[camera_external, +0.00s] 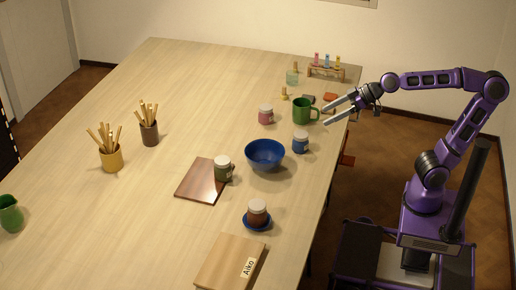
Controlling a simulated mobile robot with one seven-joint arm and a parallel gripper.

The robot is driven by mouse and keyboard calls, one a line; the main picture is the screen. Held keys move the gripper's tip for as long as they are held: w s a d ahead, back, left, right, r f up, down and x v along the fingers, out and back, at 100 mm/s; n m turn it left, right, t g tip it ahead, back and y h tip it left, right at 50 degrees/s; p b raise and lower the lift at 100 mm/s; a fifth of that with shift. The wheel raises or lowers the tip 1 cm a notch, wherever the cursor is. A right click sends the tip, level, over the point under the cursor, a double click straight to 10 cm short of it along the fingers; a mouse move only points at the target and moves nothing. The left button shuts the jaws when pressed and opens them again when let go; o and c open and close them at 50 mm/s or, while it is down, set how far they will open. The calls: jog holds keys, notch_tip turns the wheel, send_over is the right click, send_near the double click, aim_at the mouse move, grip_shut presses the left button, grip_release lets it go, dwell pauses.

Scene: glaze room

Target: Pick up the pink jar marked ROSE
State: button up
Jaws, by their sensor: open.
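A small pink jar with a pale lid (265,115) stands upright on the table, left of the green mug. Its marking is too small to read. My gripper (336,114) is open and empty. In the picture its fingers point left and down, to the right of the green mug (302,111), near the table's right edge. The mug shows between the gripper and the pink jar. The gripper's height above the table is hard to tell.
Near the jar are a blue jar (300,142), a blue bowl (265,154) and a rack of coloured vials (326,70). Nearer stand a dark green jar (223,169) by a brown board (200,184) and a brown jar (257,211) on a blue saucer. The table's middle is clear.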

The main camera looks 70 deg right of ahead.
jog(key=w+d+r+t+h, duration=0.2)
jog(key=w+d+h, duration=0.2)
jog(key=w+d, duration=0.35)
jog(key=w+d+r+t+h, duration=0.2)
jog(key=w+d+r+h, duration=0.1)
jog(key=w+d, duration=0.45)
jog(key=d+r+m+h, duration=0.3)
jog(key=d+r+h, duration=0.6)
jog(key=r, duration=0.1)
jog(key=m+g+y+p, duration=0.2)
jog(key=m+g+y, duration=0.25)
jog(key=m, duration=0.25)
send_over(270, 111)
jog(key=w+d, duration=0.1)
jog(key=shift+h, duration=0.25)
notch_tip(270, 111, down, 29)
jog(key=shift+r, duration=0.2)
notch_tip(270, 111, down, 5)
jog(key=shift+r+b, duration=0.1)
jog(key=shift+b, duration=0.95)
notch_tip(270, 111, down, 3)
jog(key=shift+r+b, duration=0.2)
jog(key=shift+b, duration=0.2)
jog(key=x, duration=0.5)
jog(key=shift+w+r, duration=0.1)
jog(key=shift+r, duration=0.2)
grip_shut()
